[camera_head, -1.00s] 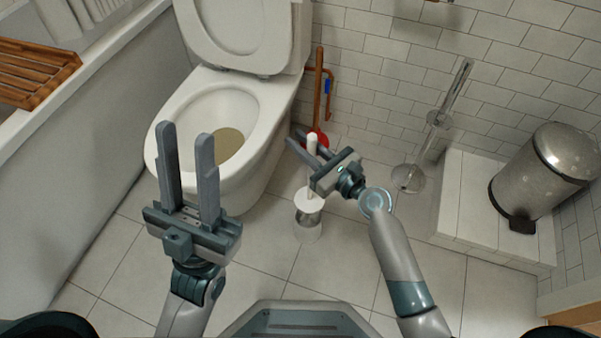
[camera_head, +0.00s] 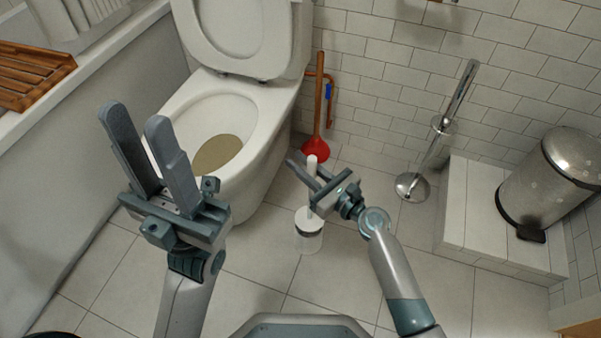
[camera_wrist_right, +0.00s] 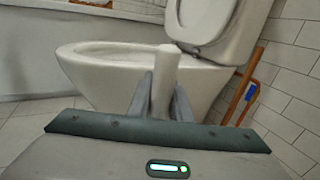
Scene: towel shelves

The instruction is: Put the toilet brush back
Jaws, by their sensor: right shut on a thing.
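The white toilet brush (camera_head: 311,163) stands upright, its handle held between the fingers of my right gripper (camera_head: 298,161). In the right wrist view the pale handle (camera_wrist_right: 164,75) rises between the two fingers. The brush's white collar sits low over the white holder (camera_head: 311,244) on the floor, with a narrow dark band between them. The brush head is hidden, and I cannot tell whether the collar touches the holder. My left gripper (camera_head: 142,135) is open and empty, in front of the toilet at the left.
The toilet (camera_head: 265,110) stands behind the grippers with its lid up. A red plunger (camera_head: 316,149) leans by the wall. A metal paper stand (camera_head: 412,186) and a pedal bin (camera_head: 550,180) on a tiled ledge (camera_head: 480,225) are at the right. The floor around the holder is clear.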

